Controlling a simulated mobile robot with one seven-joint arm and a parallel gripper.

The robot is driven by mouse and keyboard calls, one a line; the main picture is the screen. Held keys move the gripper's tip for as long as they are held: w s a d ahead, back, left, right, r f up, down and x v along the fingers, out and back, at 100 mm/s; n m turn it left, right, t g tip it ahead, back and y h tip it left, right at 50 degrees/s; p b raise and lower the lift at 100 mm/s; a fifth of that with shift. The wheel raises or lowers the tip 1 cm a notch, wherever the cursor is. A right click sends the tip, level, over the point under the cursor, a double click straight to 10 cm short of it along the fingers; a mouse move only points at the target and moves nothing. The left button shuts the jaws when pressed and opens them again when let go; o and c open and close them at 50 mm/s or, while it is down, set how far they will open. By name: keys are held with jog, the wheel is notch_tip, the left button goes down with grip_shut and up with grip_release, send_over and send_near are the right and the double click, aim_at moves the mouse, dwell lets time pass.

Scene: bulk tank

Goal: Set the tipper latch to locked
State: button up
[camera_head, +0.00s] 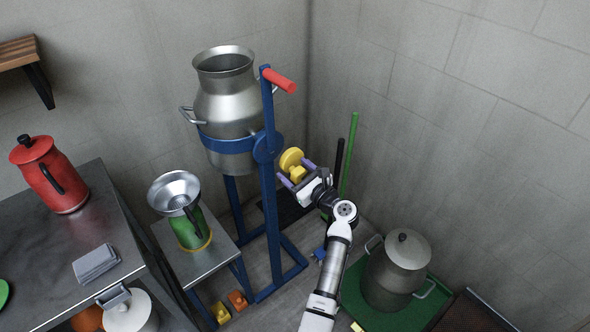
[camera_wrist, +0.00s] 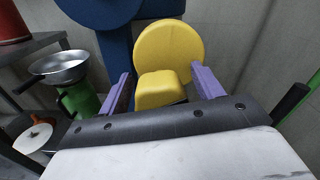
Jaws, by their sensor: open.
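The blue tipper stand (camera_head: 270,205) holds a metal milk can (camera_head: 228,105) upright in its ring. The yellow latch (camera_head: 291,160), a round disc with a block-shaped grip, is at the right side of the stand. In the wrist view the latch's yellow disc (camera_wrist: 170,52) faces me, with its grip (camera_wrist: 160,90) sticking out toward me. My gripper (camera_head: 297,174) is open, with its purple fingers on either side of the grip. In the wrist view gaps show between the fingers and the grip. I cannot make out a lock marking.
A red handle (camera_head: 279,80) sticks out at the stand's top. A low table (camera_head: 215,262) with a green jug and steel funnel stands left of the stand. A lidded can (camera_head: 396,268) stands on a green base at right. Green and black poles lean on the wall behind my gripper.

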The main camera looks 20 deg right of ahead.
jog(key=c, duration=1)
jog(key=shift+f+n+b, duration=0.1)
jog(key=shift+n+b, duration=0.3)
jog(key=shift+f+n+b, duration=0.15)
jog(key=shift+n+b, duration=0.7)
jog(key=shift+n, duration=0.15)
jog(key=n+b, duration=0.3)
jog(key=shift+a+f+n, duration=0.1)
jog(key=shift+n, duration=0.2)
jog(key=n+b, duration=0.3)
jog(key=n, duration=0.1)
jog(key=shift+b, duration=0.35)
jog(key=shift+n+b, duration=0.75)
jog(key=shift+n, duration=0.15)
